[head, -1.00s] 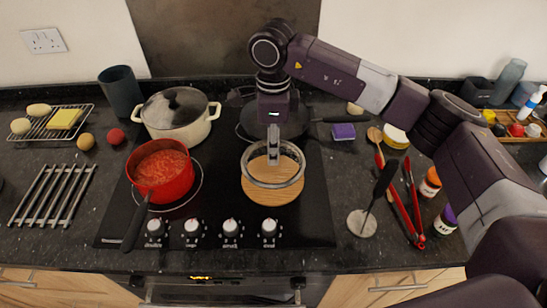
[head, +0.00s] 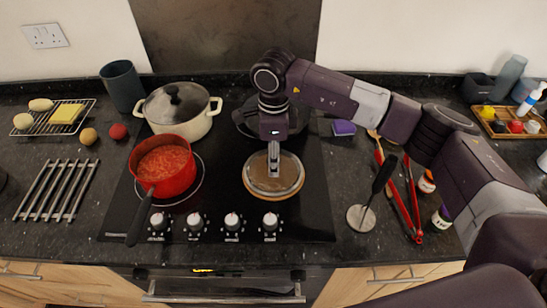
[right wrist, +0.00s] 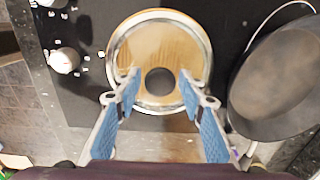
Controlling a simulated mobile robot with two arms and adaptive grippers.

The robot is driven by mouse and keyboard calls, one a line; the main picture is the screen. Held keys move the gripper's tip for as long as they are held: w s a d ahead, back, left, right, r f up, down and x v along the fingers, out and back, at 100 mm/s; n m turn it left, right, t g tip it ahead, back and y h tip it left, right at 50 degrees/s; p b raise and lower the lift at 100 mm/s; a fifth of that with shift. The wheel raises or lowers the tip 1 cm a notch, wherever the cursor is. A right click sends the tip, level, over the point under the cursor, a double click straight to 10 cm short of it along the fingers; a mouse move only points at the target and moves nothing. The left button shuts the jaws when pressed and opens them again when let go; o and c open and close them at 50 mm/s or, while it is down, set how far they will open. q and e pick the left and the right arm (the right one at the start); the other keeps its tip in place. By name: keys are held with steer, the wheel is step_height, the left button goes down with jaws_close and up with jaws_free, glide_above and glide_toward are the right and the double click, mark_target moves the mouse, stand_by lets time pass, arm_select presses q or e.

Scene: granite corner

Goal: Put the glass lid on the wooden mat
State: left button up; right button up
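The round glass lid (head: 262,186) with a metal rim lies on the round wooden mat (head: 288,197) on the black hob. In the right wrist view the lid (right wrist: 204,44) covers nearly all of the mat (right wrist: 150,13), whose wood shows through the glass. The lid's dark round knob (right wrist: 160,80) is between my right gripper's fingertips. My right gripper (right wrist: 159,88) is open, with a gap on each side of the knob. In the head view my right gripper (head: 273,158) points down over the lid. My left gripper is in neither view.
A red saucepan (head: 163,165) of sauce stands left of the mat, with a lidded cream pot (head: 181,112) behind it. A dark frying pan (right wrist: 280,80) is close behind the mat.

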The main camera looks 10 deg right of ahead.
steer(key=shift+o, duration=0.5)
steer(key=shift+r, duration=0.1)
steer(key=shift+r+p, duration=0.2)
steer(key=shift+p, duration=0.1)
step_height(320, 180, up, 12)
steer(key=b, duration=0.3)
steer(key=shift+f, duration=0.15)
